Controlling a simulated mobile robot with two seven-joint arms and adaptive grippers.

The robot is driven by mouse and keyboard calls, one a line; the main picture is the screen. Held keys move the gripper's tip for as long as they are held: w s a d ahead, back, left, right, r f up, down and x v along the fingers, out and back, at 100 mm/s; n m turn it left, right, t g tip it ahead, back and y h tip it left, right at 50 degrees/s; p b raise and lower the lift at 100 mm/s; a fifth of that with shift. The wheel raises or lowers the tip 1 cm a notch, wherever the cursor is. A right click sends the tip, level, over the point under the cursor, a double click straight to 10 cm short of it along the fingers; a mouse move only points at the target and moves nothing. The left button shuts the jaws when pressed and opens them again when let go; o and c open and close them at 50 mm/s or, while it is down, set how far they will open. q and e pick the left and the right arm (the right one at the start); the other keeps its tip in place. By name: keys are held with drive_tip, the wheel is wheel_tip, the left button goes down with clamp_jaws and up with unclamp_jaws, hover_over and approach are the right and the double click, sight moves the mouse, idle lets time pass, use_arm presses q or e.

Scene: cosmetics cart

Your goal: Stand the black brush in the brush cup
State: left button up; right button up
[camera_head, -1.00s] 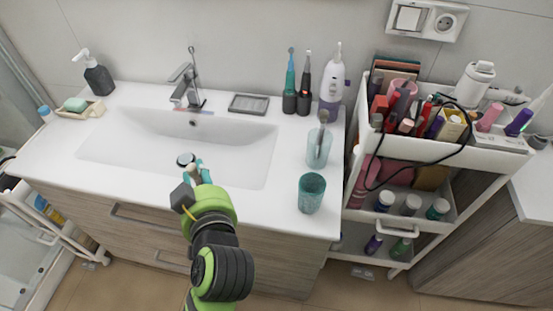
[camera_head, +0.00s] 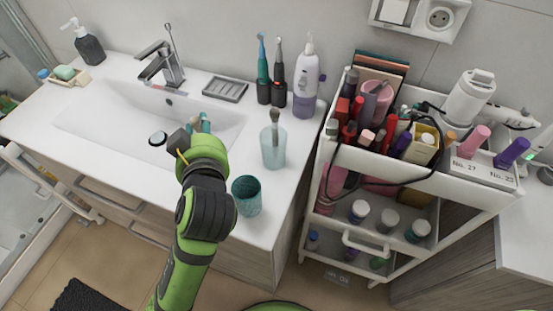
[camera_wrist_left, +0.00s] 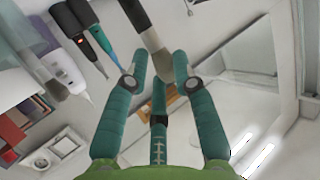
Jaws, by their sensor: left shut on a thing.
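My left gripper (camera_head: 199,124), with teal fingers, is over the sink basin, left of the cups. In the wrist view the fingers (camera_wrist_left: 160,68) are closed around a brush (camera_wrist_left: 158,62) with a dark handle running to the top edge and a grey-brown tuft between the fingertips. In the head view my arm and gripper hide this brush. A pale frosted cup (camera_head: 273,152) stands upright on the counter right of the basin, with another brush (camera_head: 275,121) standing in it, tuft up. My right gripper is not in view.
A teal tumbler (camera_head: 247,197) stands in front of the frosted cup. Behind are electric toothbrushes (camera_head: 264,78), a white-purple bottle (camera_head: 306,80) and a dark soap tray (camera_head: 225,88). The faucet (camera_head: 160,62) rises behind the basin. The loaded cart (camera_head: 400,180) stands at the right.

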use_arm(q)
drive_tip(key=w+d+r+m+h+b, duration=0.1)
drive_tip(key=w+d+r+m+h, duration=0.6)
drive_tip(key=w+d+r+h, duration=0.15)
drive_tip(key=s+d+r+m+g+h+b, duration=0.1)
drive_tip(key=s+d+r+m+g+h, duration=0.2)
drive_tip(key=r, duration=0.5)
drive_tip(key=s+r+m+g+h+b, duration=0.1)
drive_tip(key=s+r+m+g+h, duration=0.25)
drive_tip(key=r, duration=0.55)
wheel_tip(320, 180, down, 28)
drive_tip(key=p, duration=0.2)
drive_tip(key=shift+w+d+m+t+h, duration=0.15)
drive_tip(key=shift+w+m+t+h, duration=0.2)
drive_tip(key=shift+w, duration=0.1)
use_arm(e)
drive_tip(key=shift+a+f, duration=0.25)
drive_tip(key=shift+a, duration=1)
use_arm(q)
drive_tip(key=shift+f, duration=0.15)
